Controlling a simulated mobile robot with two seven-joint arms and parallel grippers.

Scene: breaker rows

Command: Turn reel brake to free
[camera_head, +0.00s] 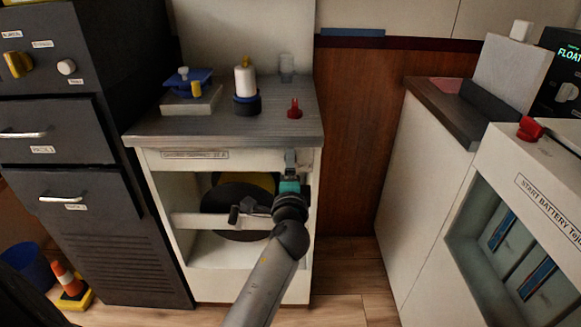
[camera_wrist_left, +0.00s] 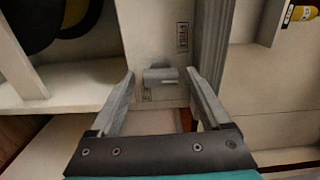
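The reel, a dark disc with a yellow part (camera_head: 262,181), sits in the open bay of the white cabinet (camera_head: 160,160). It also shows at the upper left of the left wrist view (camera_wrist_left: 30,25). In that view a small grey lever or knob (camera_wrist_left: 160,76), likely the reel brake, sticks out from the white panel below a small label (camera_wrist_left: 183,37). My left gripper (camera_head: 291,158) is at the right post of the bay. Its fingers (camera_wrist_left: 160,88) are open, one on each side of the lever; I cannot tell whether they touch it. In the head view the gripper hides the lever. My right gripper is not in view.
A red knob (camera_head: 294,110), a capped cylinder (camera_head: 246,85) and a blue-topped item (camera_head: 190,90) stand on the cabinet top. A dark drawer cabinet (camera_head: 100,235) is on the left, a white battery unit (camera_head: 480,185) on the right. The floor (camera_head: 345,285) between is clear.

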